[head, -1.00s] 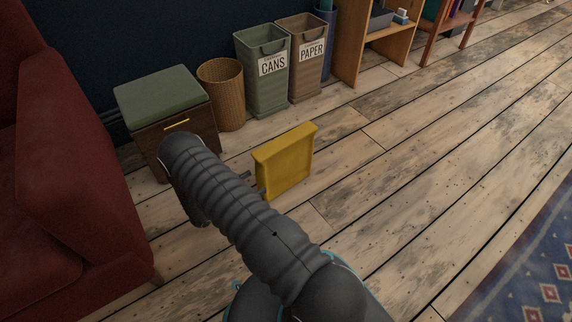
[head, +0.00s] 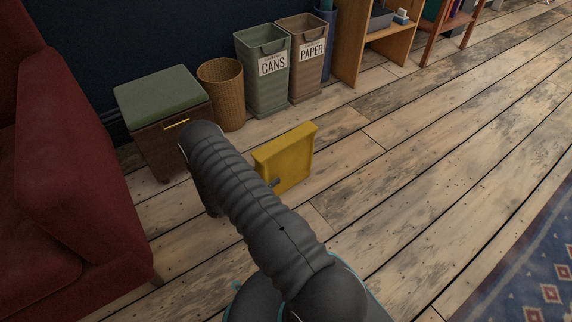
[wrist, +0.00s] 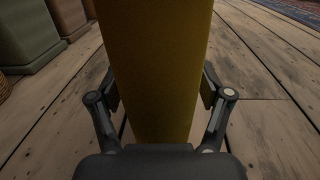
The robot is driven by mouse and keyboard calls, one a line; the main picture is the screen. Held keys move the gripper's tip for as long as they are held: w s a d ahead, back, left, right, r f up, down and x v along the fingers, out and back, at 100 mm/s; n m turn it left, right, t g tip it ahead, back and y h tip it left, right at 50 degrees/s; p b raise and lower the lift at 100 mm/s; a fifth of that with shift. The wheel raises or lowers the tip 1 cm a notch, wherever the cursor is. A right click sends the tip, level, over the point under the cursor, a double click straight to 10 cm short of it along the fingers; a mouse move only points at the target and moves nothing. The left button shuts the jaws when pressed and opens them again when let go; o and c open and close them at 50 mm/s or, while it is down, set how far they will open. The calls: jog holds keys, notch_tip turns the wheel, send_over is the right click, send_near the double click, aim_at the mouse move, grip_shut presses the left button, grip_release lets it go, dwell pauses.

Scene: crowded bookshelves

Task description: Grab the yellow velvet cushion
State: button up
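The yellow velvet cushion (head: 287,158) stands upright on its edge on the wooden floor, in the middle of the head view. In the wrist view the cushion (wrist: 158,70) fills the centre, with its narrow side toward the camera. My gripper (wrist: 160,95) has one finger on each side of the cushion. The fingers are spread about the cushion's width, and I see no clear squeeze on it.
A dark red armchair (head: 70,190) stands at the left. A wooden box with a green padded top (head: 160,92), a wicker basket (head: 221,95) and the CANS (head: 265,85) and PAPER (head: 305,65) bins line the wall. Floor to the right is clear up to a blue rug (head: 530,275).

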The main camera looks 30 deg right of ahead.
jog(key=c, duration=0.6)
jog(key=shift+r, duration=0.1)
